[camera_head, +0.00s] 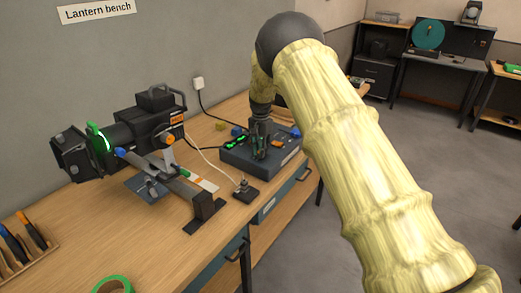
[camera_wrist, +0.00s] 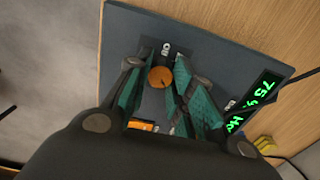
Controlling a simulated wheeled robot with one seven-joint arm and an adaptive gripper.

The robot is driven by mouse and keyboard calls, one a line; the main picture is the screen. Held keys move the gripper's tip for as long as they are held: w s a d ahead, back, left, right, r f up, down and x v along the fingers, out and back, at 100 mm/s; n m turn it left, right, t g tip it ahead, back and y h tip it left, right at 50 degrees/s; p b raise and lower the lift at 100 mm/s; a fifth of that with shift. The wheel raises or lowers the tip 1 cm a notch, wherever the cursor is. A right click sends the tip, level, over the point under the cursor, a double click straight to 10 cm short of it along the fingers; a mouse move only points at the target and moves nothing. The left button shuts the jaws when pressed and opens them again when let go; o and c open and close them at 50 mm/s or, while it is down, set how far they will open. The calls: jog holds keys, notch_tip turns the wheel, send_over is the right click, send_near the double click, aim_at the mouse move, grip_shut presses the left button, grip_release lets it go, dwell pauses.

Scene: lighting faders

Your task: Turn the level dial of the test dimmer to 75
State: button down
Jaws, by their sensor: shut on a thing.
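The test dimmer is a dark box (camera_head: 236,160) on the wooden bench. It also fills much of the wrist view (camera_wrist: 222,48). My gripper (camera_head: 260,150) reaches down onto its top. In the wrist view its teal-padded fingers (camera_wrist: 160,70) are closed on either side of the round orange-brown level dial (camera_wrist: 160,78). The dial's pointer mark cannot be made out. In the head view my gripper hides the dial.
A black lantern (camera_head: 120,135) with a green ring stands left of the dimmer. A small black box with a knob (camera_head: 243,194) sits in front of it. Small yellow (camera_head: 220,124) and blue (camera_head: 237,130) blocks lie behind it. Tools and green tape (camera_head: 112,284) lie nearer.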

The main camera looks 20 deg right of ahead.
jog(key=shift+s+f, duration=0.25)
jog(key=shift+f, duration=0.15)
jog(key=c, duration=1.2)
grip_release()
jog(key=shift+w, duration=0.1)
jog(key=shift+r, duration=0.15)
jog(key=shift+r, duration=0.1)
jog(key=shift+w+r, duration=0.15)
jog(key=shift+r, duration=0.3)
notch_tip(320, 180, up, 11)
jog(key=shift+d+f, duration=0.1)
